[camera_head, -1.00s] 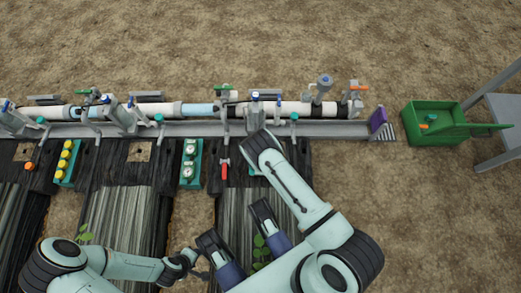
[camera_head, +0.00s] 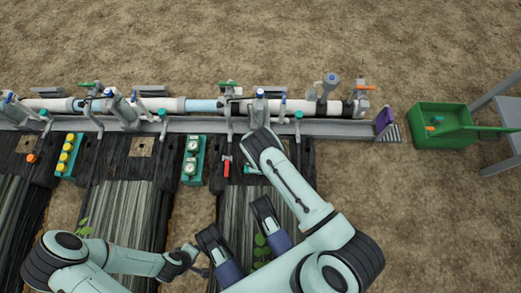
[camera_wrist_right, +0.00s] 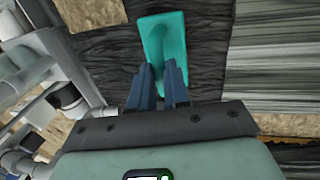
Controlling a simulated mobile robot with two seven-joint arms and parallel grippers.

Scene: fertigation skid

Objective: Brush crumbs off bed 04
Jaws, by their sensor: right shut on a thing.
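A teal tool with a flat rectangular body (camera_wrist_right: 163,45) shows in the right wrist view over dark, ribbed bed material. My right gripper (camera_wrist_right: 160,80) has its blue fingers closed at the tool's near end. In the head view, a small teal piece (camera_head: 248,169) shows beside the end of my right arm; the right gripper itself is hidden there. Dark striped beds (camera_head: 135,205) run below the pipe. I cannot make out crumbs or a bed number.
A pipe line with valves (camera_head: 160,105) runs behind the beds on a grey rail. A red-handled valve (camera_head: 227,167), a gauge block (camera_head: 191,160) and a yellow-capped block (camera_head: 69,156) stand at the beds' far end. A green bin (camera_head: 425,137) is at right on bare soil.

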